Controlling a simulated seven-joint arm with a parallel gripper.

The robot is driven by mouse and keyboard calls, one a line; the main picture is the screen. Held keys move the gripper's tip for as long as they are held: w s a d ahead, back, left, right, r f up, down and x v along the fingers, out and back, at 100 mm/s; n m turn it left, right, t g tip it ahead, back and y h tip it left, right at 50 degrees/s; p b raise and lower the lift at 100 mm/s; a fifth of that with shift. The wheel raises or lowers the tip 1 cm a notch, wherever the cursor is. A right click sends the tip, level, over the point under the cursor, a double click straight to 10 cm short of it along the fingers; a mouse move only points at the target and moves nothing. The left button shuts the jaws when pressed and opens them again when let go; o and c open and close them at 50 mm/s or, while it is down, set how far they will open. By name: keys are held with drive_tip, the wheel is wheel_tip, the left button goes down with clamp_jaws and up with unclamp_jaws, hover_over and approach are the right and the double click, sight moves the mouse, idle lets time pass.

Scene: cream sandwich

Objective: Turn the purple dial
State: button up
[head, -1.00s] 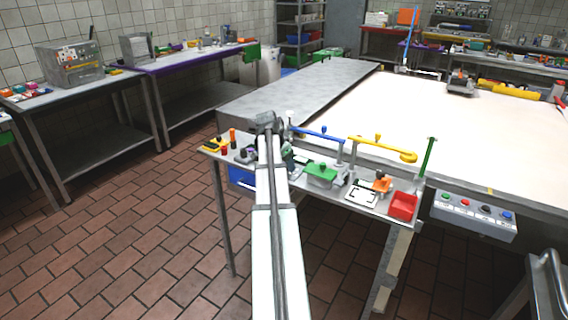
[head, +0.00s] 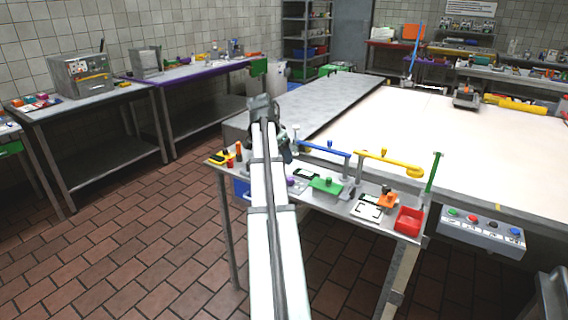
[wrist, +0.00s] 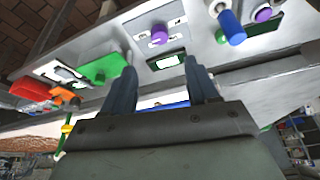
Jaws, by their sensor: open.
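A purple dial (wrist: 158,38) sits on a pale marked plate on the bench in the wrist view, just beyond my fingertips and between them in the picture. In the head view a small purple spot (head: 291,182) shows beside my arm, probably the same dial. My gripper (wrist: 160,68) has two dark blue fingers spread apart with nothing between them. It appears above the bench, apart from the dial. In the head view my gripper (head: 287,153) is mostly hidden behind my own arm.
A second purple knob (wrist: 263,14) and a blue-and-white handle (wrist: 231,28) stand at the right in the wrist view.

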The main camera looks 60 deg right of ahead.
drive_tip(key=shift+v, duration=0.95)
